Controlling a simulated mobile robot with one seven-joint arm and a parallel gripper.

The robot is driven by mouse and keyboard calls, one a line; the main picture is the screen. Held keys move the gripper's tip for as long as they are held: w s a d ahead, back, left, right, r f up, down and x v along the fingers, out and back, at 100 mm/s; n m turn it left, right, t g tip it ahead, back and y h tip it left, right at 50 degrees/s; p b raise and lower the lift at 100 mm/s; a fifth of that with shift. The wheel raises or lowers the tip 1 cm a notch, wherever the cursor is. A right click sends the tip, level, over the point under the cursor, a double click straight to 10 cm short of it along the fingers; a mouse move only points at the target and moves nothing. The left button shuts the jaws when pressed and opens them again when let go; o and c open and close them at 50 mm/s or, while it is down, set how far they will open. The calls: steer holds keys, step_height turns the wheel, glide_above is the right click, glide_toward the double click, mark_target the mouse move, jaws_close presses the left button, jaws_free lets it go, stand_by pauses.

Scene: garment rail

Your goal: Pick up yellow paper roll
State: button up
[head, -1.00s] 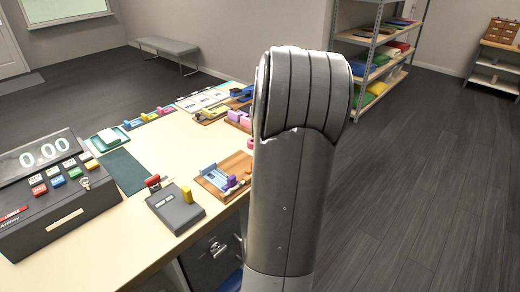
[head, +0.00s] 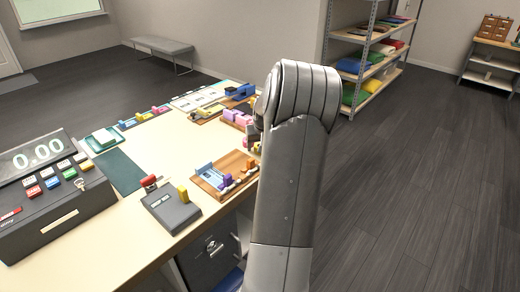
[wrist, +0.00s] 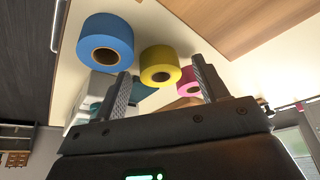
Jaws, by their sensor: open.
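The yellow paper roll (wrist: 160,66) shows in the wrist view, a short thick cylinder with a brown core hole facing the camera. My gripper (wrist: 163,68) is open, with one dark finger on each side of the yellow roll in the picture. The roll appears beyond the fingertips, and I cannot tell how far. Nothing is held. In the head view my arm hides the gripper, and I cannot make out the yellow roll there.
A larger blue roll (wrist: 104,40) sits left of the yellow one, close to the left finger. A pink roll (wrist: 187,89) is partly hidden by the right finger. The table (head: 150,150) carries a cash register (head: 48,205) and a wooden tray (head: 237,162).

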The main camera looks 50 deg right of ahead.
steer(key=shift+c, duration=0.6)
steer(key=c, duration=1)
steer(key=shift+o, duration=0.2)
steer(key=shift+r, duration=0.15)
